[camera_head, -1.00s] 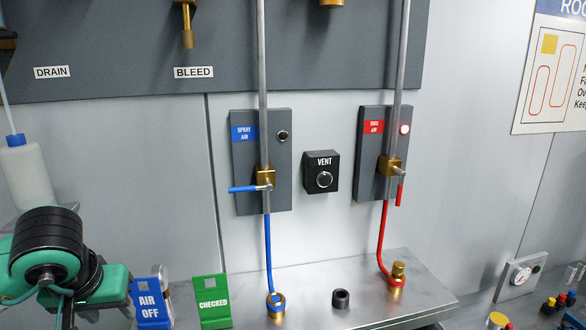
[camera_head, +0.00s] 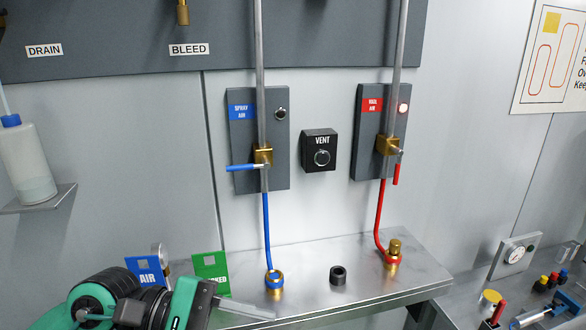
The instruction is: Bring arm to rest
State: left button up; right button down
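My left arm, green and black, comes in at the lower left of the head view. Its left gripper (camera_head: 245,309) points right, low over the front of the metal shelf (camera_head: 330,302). A pale finger shows beside its dark body, and the frame's lower edge hides part of the arm. I cannot see whether the fingers are apart, and I see nothing held. The arm partly covers the green CHECKED sign (camera_head: 211,266) and the blue AIR sign (camera_head: 146,272). My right gripper is not in view.
A blue hose end (camera_head: 274,280), a black ring (camera_head: 338,275) and a red hose's brass fitting (camera_head: 394,251) stand on the shelf. Valve panels with a blue lever (camera_head: 242,168) and a red lever (camera_head: 396,174) are above. A bottle (camera_head: 27,165) stands at left.

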pick_arm(q)
jog(key=w+a+r+n+t+h, duration=0.2)
jog(key=r+n+t+h, duration=0.3)
jog(key=n, duration=0.5)
jog(key=w+a+r+n+t+h, duration=0.1)
jog(key=w+r+n+t+h, duration=0.15)
jog(key=n+t, duration=0.6)
jog(key=w+a+f+n+t+y, duration=0.4)
jog(key=n+y, duration=0.3)
jog(key=n, duration=0.4)
jog(key=w+a+f+n+t+y, duration=0.25)
jog(key=n+t+y, duration=0.35)
jog(key=n, duration=0.4)
jog(key=s+a+f+n+g+y, duration=0.1)
jog(key=a+f+n+g+y, duration=0.35)
jog(key=f+n, duration=0.4)
jog(key=s+a+f+n+g+y, duration=0.1)
jog(key=a+f+n+g+y, duration=0.25)
jog(key=f+n+y, duration=0.5)
jog(key=s+f+n+g+h, duration=0.5)
jog(key=s+f+g, duration=0.6)
jog(key=s+f, duration=0.85)
notch_tip(320, 180, down, 31)
jog(key=g+y, duration=0.1)
jog(key=y, duration=0.1)
jog(key=s+a+f+g, duration=0.1)
jog(key=s+a+f, duration=0.2)
jog(key=s+f, duration=1.6)
jog(key=shift+s+f, duration=0.15)
